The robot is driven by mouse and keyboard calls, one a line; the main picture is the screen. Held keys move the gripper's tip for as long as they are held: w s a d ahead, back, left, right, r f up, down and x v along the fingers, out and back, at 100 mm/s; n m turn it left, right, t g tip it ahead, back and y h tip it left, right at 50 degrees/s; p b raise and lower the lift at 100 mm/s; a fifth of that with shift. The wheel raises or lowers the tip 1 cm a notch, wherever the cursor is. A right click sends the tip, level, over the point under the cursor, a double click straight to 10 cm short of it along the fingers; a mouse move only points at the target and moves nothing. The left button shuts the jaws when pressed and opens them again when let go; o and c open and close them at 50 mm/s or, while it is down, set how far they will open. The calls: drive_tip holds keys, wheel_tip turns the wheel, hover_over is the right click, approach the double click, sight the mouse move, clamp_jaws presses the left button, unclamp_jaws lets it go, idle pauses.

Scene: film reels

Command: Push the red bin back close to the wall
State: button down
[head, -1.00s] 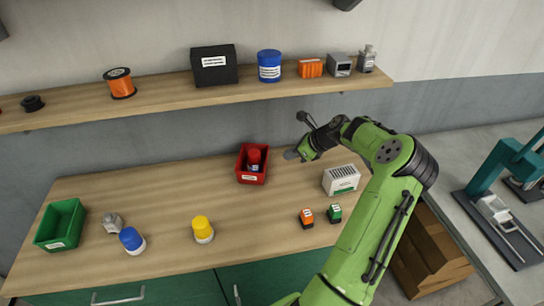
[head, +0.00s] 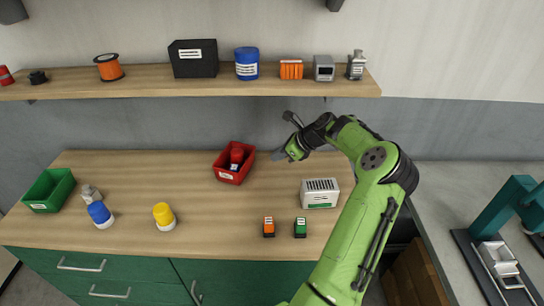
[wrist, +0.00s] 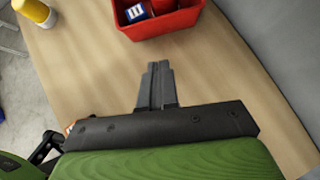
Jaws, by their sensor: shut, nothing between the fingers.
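The red bin (head: 228,177) stands on the wooden worktop near its back edge, turned at a slight angle, with a red-capped item (head: 237,156) inside. A strip of worktop shows between the bin and the wall. My gripper (head: 279,156) is just right of the bin at the back of the worktop, apart from it. In the wrist view my gripper (wrist: 158,68) is shut and empty, its fingertips pointing at the red bin (wrist: 165,24) with a short gap. The far part of the bin is cut off there.
The grey wall (head: 140,125) rises behind the worktop (head: 130,185), under a loaded shelf (head: 140,84). A white box (head: 320,193) stands near my arm. A green bin (head: 49,190), a yellow-capped jar (head: 164,215) and a blue-capped jar (head: 100,214) stand at left.

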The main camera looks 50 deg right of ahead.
sight(239, 158)
drive_tip(key=x, duration=0.8)
drive_tip(key=shift+s+d+b, duration=0.1)
drive_tip(key=shift+b, duration=0.25)
drive_tip(key=w, duration=0.2)
drive_tip(key=shift+w+a+r, duration=0.15)
drive_tip(key=shift+w+a, duration=0.15)
drive_tip(key=shift+w, duration=0.05)
drive_tip(key=shift+w+a, duration=0.1)
drive_tip(key=shift+w, duration=0.3)
drive_tip(key=shift+w+a+r+p, duration=0.1)
drive_tip(key=shift+w+a+p, duration=0.05)
drive_tip(key=shift+w+p, duration=0.2)
drive_tip(key=w+p, duration=0.2)
drive_tip(key=w, duration=0.1)
drive_tip(key=shift+w+a, duration=0.3)
drive_tip(key=shift+a, duration=0.1)
drive_tip(key=shift+s, duration=0.15)
